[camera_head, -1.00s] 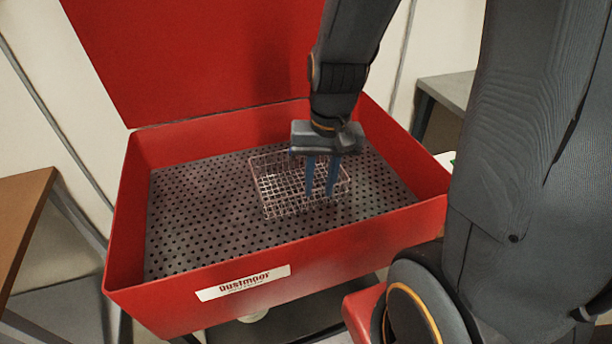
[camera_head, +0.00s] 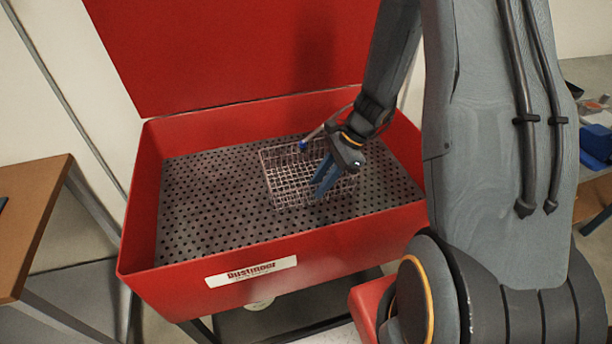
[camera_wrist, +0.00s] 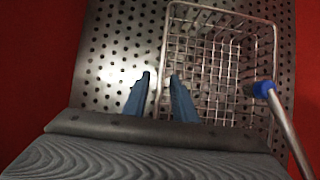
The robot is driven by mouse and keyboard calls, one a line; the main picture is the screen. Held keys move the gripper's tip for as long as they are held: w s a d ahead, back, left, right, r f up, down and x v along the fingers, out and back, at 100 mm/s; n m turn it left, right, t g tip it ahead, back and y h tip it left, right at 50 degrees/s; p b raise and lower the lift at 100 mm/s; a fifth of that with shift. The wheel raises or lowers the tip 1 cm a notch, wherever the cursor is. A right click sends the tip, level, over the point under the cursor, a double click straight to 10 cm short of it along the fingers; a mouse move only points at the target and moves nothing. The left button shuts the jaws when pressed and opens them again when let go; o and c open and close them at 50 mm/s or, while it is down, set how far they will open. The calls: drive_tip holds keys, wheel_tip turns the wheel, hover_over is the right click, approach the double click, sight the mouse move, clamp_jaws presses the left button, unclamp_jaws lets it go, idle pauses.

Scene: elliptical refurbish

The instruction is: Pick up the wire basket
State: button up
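The wire basket (camera_head: 285,178) is a pale metal mesh tray. It sits on the perforated dark floor of the red cabinet, right of centre. My gripper (camera_head: 319,195) points down at its right part. In the wrist view, the gripper's blue fingers (camera_wrist: 160,77) are apart, with a gap between them. The basket (camera_wrist: 215,75) lies to the right there. Its left wall runs between the two fingers, one finger over the outside and one over the inside. I cannot tell how deep the fingertips reach. Nothing is gripped.
The red cabinet's front wall (camera_head: 340,245) and raised lid (camera_head: 230,50) surround the work area. Perforated floor (camera_head: 205,205) left of the basket is free. A brown table (camera_head: 35,200) stands left.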

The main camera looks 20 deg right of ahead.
drive_tip(key=shift+p+x, duration=0.85)
drive_tip(key=shift+x, duration=1.85)
drive_tip(key=shift+s+a+r, duration=0.1)
drive_tip(key=shift+a+r, duration=0.05)
clamp_jaws()
